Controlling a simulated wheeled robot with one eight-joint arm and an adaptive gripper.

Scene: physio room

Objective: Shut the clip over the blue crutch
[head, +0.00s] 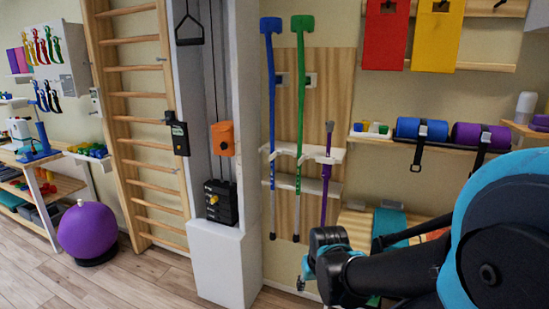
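The blue crutch (271,90) hangs upright at the left edge of a wooden wall board, its handle at the top. It passes by a white clip rail (312,152) at mid height. The white clip (266,148) by the blue crutch is small here; I cannot tell whether it is open or shut. My gripper (306,272) is at the lower middle, below the rail and in front of the board's foot, apart from the blue crutch. It seems to hold nothing, but its fingers are too dark and small to tell their opening.
A green crutch (301,95) and a shorter purple crutch (327,175) hang right of the blue one. A white pulley column (222,265) stands close on the left. A shelf with rolls (422,129) is on the right. Floor at left is clear around a purple ball (88,232).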

